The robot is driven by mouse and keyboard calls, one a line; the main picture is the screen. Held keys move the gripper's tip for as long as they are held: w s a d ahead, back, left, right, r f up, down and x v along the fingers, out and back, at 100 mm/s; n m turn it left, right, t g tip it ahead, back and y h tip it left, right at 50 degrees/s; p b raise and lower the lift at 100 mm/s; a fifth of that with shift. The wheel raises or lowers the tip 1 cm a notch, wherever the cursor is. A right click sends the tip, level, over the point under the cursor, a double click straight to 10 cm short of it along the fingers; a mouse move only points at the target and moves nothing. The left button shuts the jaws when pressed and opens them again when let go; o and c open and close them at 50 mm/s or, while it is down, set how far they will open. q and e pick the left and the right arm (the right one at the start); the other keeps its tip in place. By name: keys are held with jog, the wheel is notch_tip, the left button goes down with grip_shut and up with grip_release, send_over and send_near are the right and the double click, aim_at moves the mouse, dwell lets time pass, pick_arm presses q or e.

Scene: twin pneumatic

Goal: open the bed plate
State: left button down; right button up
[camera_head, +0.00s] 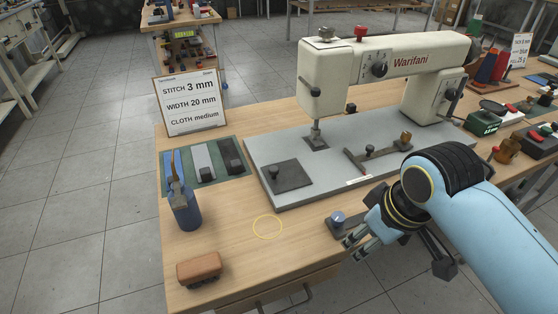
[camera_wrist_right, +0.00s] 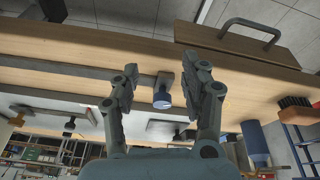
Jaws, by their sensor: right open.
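The sewing machine (camera_head: 380,62), cream and marked Warifani, stands on a grey bed (camera_head: 330,183). A dark square plate (camera_head: 287,177) with a small dark knob (camera_head: 275,172) lies flat at the bed's front left; it looks like the bed plate and looks shut. My right gripper (camera_head: 356,243) is open and empty, low at the table's front edge, to the right of and apart from the plate. In the right wrist view its two fingers (camera_wrist_right: 165,82) are spread, with a blue-topped knob (camera_wrist_right: 162,98) between them in the picture. My left gripper is out of view.
The blue-topped knob on its dark base (camera_head: 338,219) is close to my right gripper. A blue oil bottle (camera_head: 185,208), a brown block (camera_head: 199,268) and a stitch card (camera_head: 190,103) stand on the left. A dark bar (camera_head: 375,153) lies on the bed. Bare wood around a yellow ring (camera_head: 267,237) is clear.

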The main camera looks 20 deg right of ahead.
aim_at(275, 169)
jog(key=w+a+r, duration=0.1)
jog(key=w, duration=0.2)
jog(key=w+r+n+y, duration=0.1)
jog(key=w, duration=0.2)
jog(key=w+a+r+n, duration=0.1)
jog(key=w, duration=0.2)
jog(key=shift+w+a+r, duration=0.3)
jog(key=shift+a, duration=0.05)
jog(key=w+a+r+n+y, duration=0.2)
jog(key=w+a+r+n, duration=0.2)
jog(key=w+r, duration=0.45)
jog(key=x, duration=0.7)
jog(key=b+x, duration=0.1)
jog(key=x, duration=0.3)
jog(key=shift+w+d+f, duration=0.25)
jog(key=shift+w+f, duration=0.05)
jog(key=shift+w, duration=0.15)
grip_shut()
